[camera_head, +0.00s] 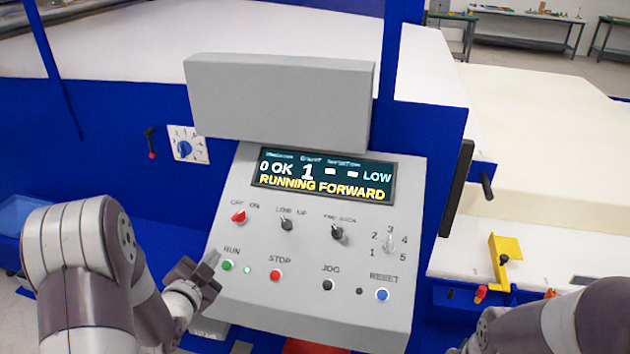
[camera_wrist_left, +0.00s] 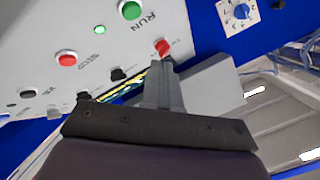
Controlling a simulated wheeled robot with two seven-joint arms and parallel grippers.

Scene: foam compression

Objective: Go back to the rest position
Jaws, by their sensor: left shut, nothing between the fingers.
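My left gripper (camera_head: 211,261) is shut and empty in front of the grey control panel (camera_head: 310,290), just left of the green RUN button (camera_head: 227,265). In the left wrist view its closed fingers (camera_wrist_left: 164,66) point up the panel, with the red selector knob (camera_wrist_left: 162,47) behind their tips. I cannot tell whether the fingers touch the panel. The display (camera_head: 323,178) reads RUNNING FORWARD, and a small green light (camera_head: 247,270) is lit beside RUN. My right arm enters at the lower right of the head view; its gripper is out of the picture.
The red STOP button (camera_head: 275,275) and blue RESET button (camera_head: 382,295) are on the same panel. A blue machine body (camera_head: 110,130) surrounds the panel. A thick cream slab (camera_head: 540,140) lies at the right. A yellow bracket (camera_head: 505,260) stands at the right.

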